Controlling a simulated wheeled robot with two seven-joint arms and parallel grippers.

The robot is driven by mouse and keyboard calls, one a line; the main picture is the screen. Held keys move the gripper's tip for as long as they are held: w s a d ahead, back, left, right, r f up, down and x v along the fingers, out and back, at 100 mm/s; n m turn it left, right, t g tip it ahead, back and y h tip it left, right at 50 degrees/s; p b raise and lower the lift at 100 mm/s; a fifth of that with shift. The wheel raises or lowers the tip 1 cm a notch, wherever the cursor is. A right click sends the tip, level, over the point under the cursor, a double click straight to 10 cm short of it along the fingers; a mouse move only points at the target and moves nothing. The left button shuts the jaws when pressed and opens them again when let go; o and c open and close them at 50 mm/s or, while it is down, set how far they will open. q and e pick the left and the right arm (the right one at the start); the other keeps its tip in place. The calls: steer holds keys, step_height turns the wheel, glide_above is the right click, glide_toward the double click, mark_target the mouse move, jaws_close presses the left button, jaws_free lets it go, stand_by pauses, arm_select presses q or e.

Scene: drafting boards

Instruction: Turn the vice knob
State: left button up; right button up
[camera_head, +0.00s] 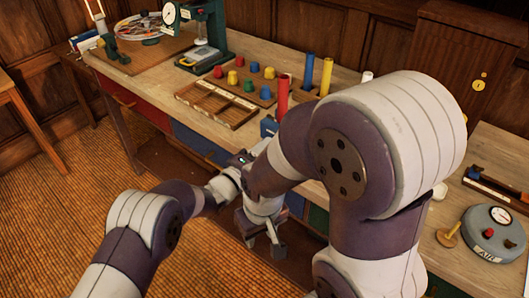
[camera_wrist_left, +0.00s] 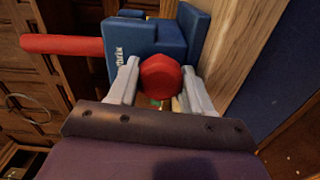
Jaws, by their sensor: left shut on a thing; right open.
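The blue vice (camera_wrist_left: 150,37) is at the top middle of the left wrist view, with a red bar (camera_wrist_left: 60,44) sticking out to the left. Its red knob (camera_wrist_left: 161,74) sits between the two pale fingers of my left gripper (camera_wrist_left: 161,84), which is shut on it. In the head view a small blue part of the vice (camera_head: 268,127) shows at the bench's front edge; my right arm hides much around it. My right gripper (camera_head: 264,245) hangs open and empty in front of the bench, below and to the right of the left hand.
The wooden bench (camera_head: 335,77) carries a divided wooden tray (camera_head: 216,104), coloured knobs on a board, upright red, blue and yellow cylinders, and a green press (camera_head: 208,35). A round grey gauge (camera_head: 494,234) stands at right. The carpet at left is clear.

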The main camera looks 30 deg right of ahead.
arm_select(q)
steer(key=o, duration=1)
steer(key=shift+w+r, duration=0.1)
steer(key=shift+w, duration=0.05)
steer(key=shift+o, duration=0.2)
